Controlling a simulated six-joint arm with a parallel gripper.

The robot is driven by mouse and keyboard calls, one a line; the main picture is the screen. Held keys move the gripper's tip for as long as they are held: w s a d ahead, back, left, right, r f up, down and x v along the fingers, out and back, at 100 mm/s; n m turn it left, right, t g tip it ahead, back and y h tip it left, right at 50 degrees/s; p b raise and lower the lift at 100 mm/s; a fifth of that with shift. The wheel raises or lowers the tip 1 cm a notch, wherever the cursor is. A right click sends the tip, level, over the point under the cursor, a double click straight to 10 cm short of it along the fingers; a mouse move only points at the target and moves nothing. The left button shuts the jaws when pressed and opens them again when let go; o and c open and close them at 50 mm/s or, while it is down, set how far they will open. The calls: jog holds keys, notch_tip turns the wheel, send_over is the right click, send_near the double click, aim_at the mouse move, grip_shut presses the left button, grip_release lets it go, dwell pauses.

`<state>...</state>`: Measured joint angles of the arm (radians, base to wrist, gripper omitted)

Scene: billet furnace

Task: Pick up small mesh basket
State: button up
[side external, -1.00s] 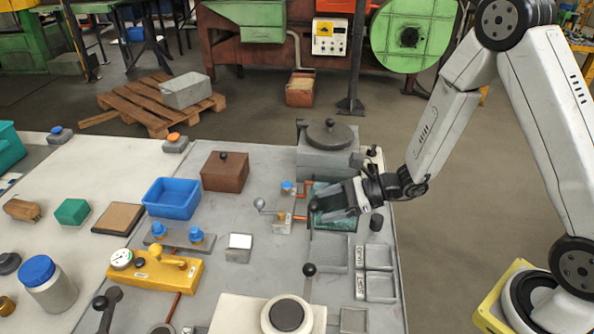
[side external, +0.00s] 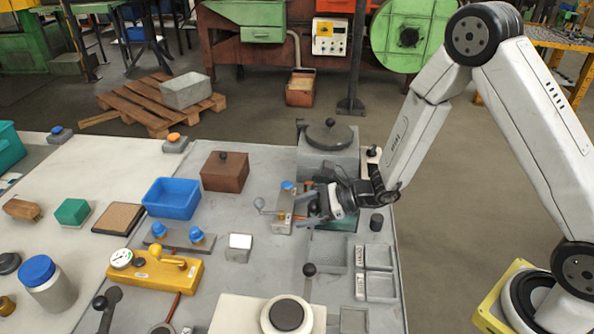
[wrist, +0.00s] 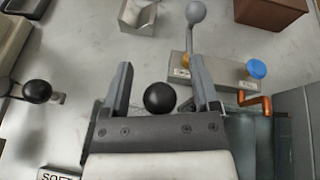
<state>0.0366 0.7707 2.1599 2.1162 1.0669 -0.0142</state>
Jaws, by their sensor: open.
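A grey mesh-textured tray (side external: 328,252), which looks like the small mesh basket, sits on the grey bench in front of the teal tank (side external: 349,219). In the wrist view the tray is not clearly visible. My gripper (side external: 306,212) is low over the bench beside the tank, level and pointing left. In the wrist view my gripper (wrist: 160,82) is open, and a round black knob (wrist: 160,97) shows between its two fingers. I cannot tell whether the knob belongs to the basket or whether the fingers touch it.
A valve block (side external: 284,221) with a ball lever and blue knob stands left of the gripper. A black-knobbed lever (side external: 309,270) rises in front. Labelled bins (side external: 378,257) lie to the right. A lidded grey pot (side external: 328,155) stands behind, and a blue bin (side external: 172,198) stands left.

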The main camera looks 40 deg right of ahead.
dwell(0.3)
grip_shut()
dwell(1.3)
